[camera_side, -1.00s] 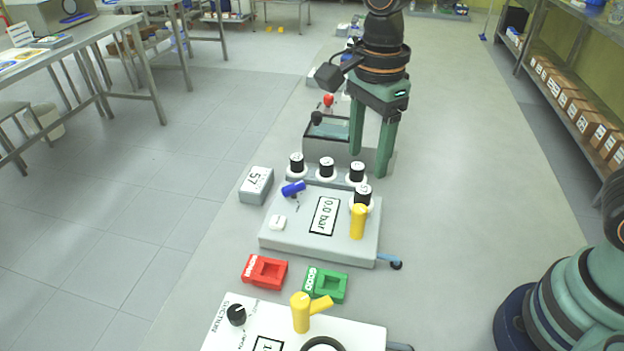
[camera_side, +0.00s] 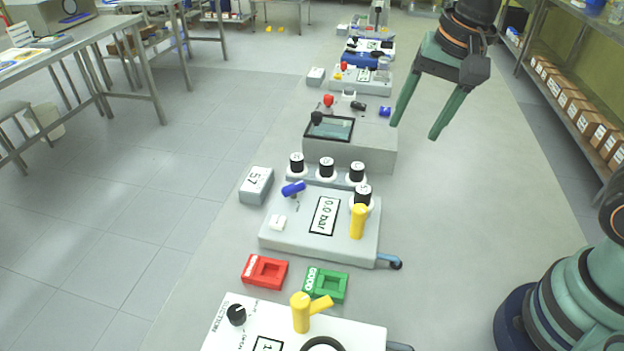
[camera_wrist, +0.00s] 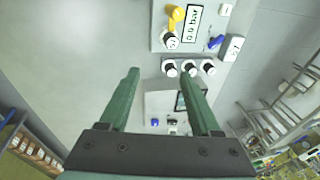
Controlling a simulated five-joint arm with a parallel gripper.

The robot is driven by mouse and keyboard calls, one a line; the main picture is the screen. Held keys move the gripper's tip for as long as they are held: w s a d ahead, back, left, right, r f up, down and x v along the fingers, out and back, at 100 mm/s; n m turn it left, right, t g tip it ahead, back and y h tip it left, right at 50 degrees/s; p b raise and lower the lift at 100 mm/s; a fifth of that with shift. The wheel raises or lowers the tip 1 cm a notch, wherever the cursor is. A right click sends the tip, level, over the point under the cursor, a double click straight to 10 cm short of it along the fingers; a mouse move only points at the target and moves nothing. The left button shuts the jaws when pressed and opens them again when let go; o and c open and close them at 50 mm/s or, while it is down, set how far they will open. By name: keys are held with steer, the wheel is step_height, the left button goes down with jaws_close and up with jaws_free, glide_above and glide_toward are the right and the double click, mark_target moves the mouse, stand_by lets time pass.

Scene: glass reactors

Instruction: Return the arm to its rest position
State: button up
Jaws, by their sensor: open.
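My gripper (camera_side: 431,116) hangs at the upper right in the side view, tilted, to the right of the grey box with the dark screen (camera_side: 365,147). Its two green fingers are apart with nothing between them. In the wrist view my gripper (camera_wrist: 165,95) also shows its fingers spread and empty, clear of the stations beyond them.
The pressure station (camera_side: 285,233) reads 0.0 bar and carries a yellow handle (camera_side: 358,222). Several black-capped vials (camera_side: 327,168) stand at its back. Red (camera_side: 264,272) and green (camera_side: 334,288) trays lie in front. The surface right of the stations is clear.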

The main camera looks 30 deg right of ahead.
steer(key=s+d+n+t, duration=0.2)
steer(key=d+n, duration=0.4)
steer(key=n, duration=0.3)
steer(key=shift+s+d+r+t+h, duration=0.3)
steer(key=shift+s+d+r+t, duration=0.1)
steer(key=shift+s, duration=0.1)
